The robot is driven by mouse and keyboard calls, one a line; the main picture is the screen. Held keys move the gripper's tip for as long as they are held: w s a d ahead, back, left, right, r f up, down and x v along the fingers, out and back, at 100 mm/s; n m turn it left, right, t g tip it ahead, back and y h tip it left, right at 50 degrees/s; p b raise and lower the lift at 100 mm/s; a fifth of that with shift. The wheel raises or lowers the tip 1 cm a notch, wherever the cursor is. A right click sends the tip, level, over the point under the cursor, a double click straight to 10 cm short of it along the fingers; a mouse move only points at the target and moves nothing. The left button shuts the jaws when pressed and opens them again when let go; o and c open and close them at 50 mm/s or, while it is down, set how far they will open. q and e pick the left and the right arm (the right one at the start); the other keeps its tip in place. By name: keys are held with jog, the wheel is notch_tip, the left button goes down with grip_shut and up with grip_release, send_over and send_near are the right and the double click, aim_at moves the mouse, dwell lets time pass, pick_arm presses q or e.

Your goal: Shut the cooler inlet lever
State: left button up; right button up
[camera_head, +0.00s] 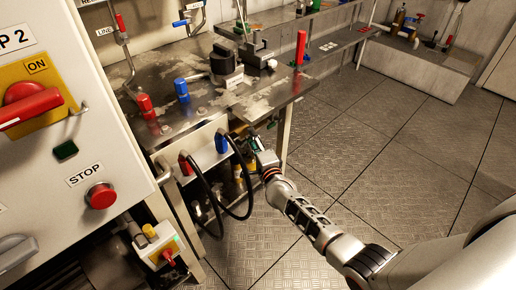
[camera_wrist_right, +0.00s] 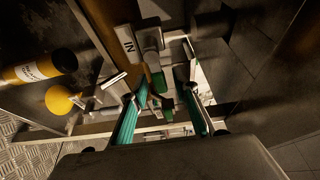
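The cooler inlet lever seems to be the green-handled part (camera_wrist_right: 158,82) in the right wrist view, beside a small plate (camera_wrist_right: 127,40) marked "IN". My right gripper (camera_wrist_right: 160,100) is open, its two teal-padded fingers apart on either side of the green part. I cannot tell whether either finger touches it. In the head view my right gripper (camera_head: 258,146) is low beside the bench's right front corner; the lever is hidden there. My left gripper is not in view.
The steel bench (camera_head: 215,98) overhangs close to my right gripper. Black hoses (camera_head: 240,180) loop just left of it. In the wrist view a yellow ball (camera_wrist_right: 60,100) and a yellow-and-black cylinder (camera_wrist_right: 38,68) are at left. The floor (camera_head: 390,150) to the right is clear.

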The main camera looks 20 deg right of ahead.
jog(key=s, duration=1.1)
jog(key=shift+s+a, duration=0.25)
pick_arm(q)
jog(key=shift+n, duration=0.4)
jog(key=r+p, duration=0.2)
jog(key=p, duration=0.3)
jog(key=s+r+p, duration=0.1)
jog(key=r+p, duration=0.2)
jog(key=p, duration=0.3)
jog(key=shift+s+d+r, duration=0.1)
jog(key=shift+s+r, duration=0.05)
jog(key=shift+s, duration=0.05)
pick_arm(e)
jog(key=s+a+n+g+y, duration=0.1)
jog(key=s+a+n+g, duration=0.2)
jog(key=s+n, duration=0.8)
jog(key=s+a+n+g+y, duration=0.2)
jog(key=s+n, duration=0.9)
jog(key=s, duration=1.2)
jog(key=shift+a+n+g+y, duration=0.35)
jog(key=shift+a+g, duration=0.45)
jog(key=shift+g, duration=0.4)
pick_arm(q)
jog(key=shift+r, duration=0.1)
